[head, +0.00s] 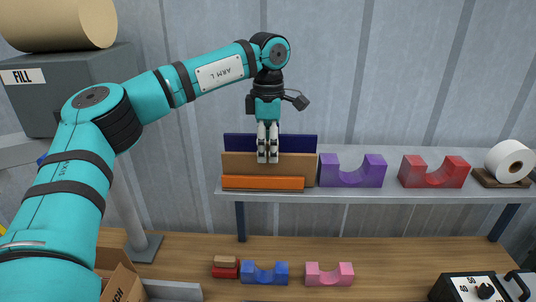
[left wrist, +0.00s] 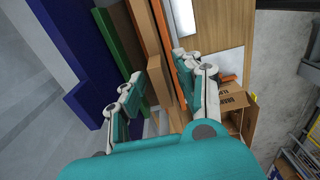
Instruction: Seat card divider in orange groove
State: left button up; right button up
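The tan card divider (head: 238,165) stands upright on the shelf, behind an orange bar-shaped block (head: 262,183) and in front of a dark blue panel (head: 300,143). Whether its lower edge sits in a groove is hidden. My left gripper (head: 267,158) points down at the middle of the card, its fingertips overlapping the card's upper part. In the left wrist view, its fingers (left wrist: 158,72) are apart, with tan boards (left wrist: 142,50) showing between them. I see no clear grip on the card. A green panel (left wrist: 118,45) shows beside the blue one. My right gripper is not in view.
On the shelf (head: 400,196), a purple cradle (head: 352,179), a red cradle (head: 434,179) and a white roll (head: 509,161) stand to the right. Blue (head: 264,277) and pink (head: 330,280) cradles lie on the bench below. An open carton (head: 120,281) is at lower left.

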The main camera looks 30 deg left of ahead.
pick_arm(q)
notch_tip(320, 180, up, 11)
jog(key=shift+f+b, duration=0.2)
jog(key=shift+b, duration=0.55)
